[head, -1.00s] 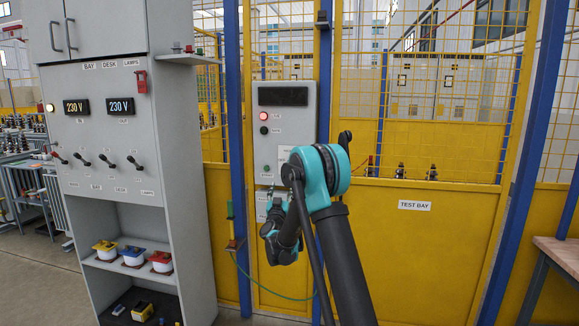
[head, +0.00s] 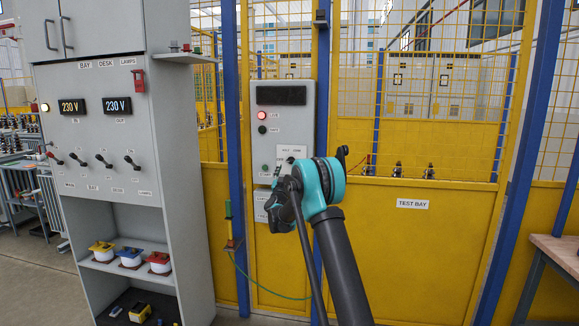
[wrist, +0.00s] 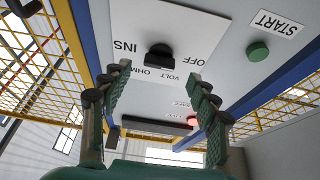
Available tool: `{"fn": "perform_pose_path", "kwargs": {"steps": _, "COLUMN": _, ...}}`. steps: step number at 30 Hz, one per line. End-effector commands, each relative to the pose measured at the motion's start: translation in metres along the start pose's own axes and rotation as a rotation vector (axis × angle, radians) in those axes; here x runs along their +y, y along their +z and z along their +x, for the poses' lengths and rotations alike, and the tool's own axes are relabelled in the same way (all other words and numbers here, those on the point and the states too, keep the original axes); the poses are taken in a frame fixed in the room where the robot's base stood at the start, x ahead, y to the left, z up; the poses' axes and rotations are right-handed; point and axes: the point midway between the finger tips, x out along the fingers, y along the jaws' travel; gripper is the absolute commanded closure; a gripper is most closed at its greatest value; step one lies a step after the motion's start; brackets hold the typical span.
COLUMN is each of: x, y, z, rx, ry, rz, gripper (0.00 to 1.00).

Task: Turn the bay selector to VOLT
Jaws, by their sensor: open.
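Which mark the knob points to is not clear. In the head view the selector (head: 291,160) sits low on the grey panel (head: 283,128) beside the bay door. My gripper (wrist: 163,80) is open, its fingers spread either side of the knob in the wrist view, with nothing between them. Contact with the knob is not visible. In the head view my gripper (head: 277,178) is just below and left of the selector, partly hidden by my arm.
A green START button (wrist: 257,51) is beside the plate. A lit red lamp (head: 262,115) and a dark display (head: 282,95) are higher on the panel. A grey bay desk cabinet (head: 100,150) stands left, the yellow TEST BAY door (head: 400,240) right.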

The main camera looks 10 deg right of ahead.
Motion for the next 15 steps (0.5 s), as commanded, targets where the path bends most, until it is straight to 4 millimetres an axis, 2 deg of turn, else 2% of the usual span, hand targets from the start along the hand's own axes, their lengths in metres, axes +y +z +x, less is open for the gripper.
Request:
{"fn": "perform_pose_path", "kwargs": {"steps": 3, "x": 0.001, "y": 0.000, "z": 0.019, "rx": 0.000, "ry": 0.002, "rz": -0.001, "gripper": 0.40}}
{"fn": "perform_pose_path", "kwargs": {"steps": 6, "x": 0.001, "y": 0.000, "z": 0.030, "rx": 0.000, "ry": 0.001, "rz": -0.001, "gripper": 0.40}}
{"fn": "perform_pose_path", "kwargs": {"steps": 15, "x": 0.000, "y": 0.000, "z": 0.041, "rx": 0.000, "ry": 0.000, "rz": 0.000, "gripper": 0.40}}
